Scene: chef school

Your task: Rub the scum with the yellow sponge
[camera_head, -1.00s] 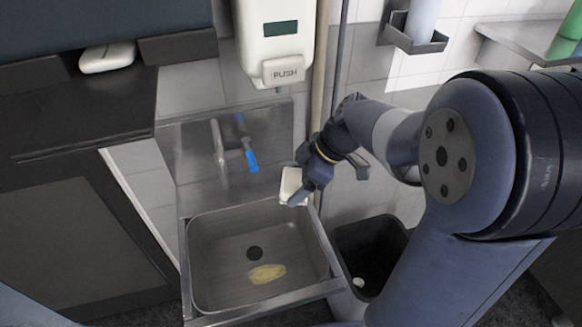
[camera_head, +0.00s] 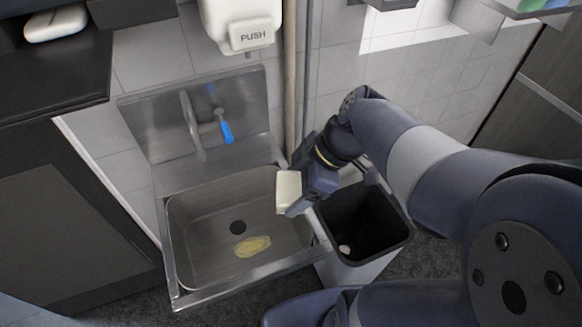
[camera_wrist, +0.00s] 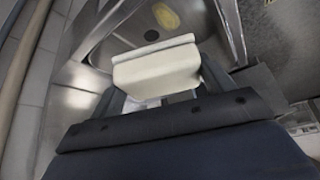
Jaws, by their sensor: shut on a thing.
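A pale cream-yellow sponge (camera_head: 289,191) is held in my gripper (camera_head: 297,207), which is shut on it above the right edge of the sink. The sponge also shows in the wrist view (camera_wrist: 157,66), in front of my gripper. A yellowish patch of scum (camera_head: 253,246) lies on the floor of the steel sink (camera_head: 195,240), in front of the drain hole. In the wrist view the scum (camera_wrist: 166,18) appears at the top, beyond the sponge. The sponge is apart from the scum.
A black-lined bin (camera_head: 365,225) stands open right of the sink, with a small pale item inside. A faucet with a blue lever (camera_head: 226,132) rises behind the basin. A soap dispenser (camera_head: 250,33) hangs above. A dark counter (camera_head: 50,75) stands at left. The basin is otherwise clear.

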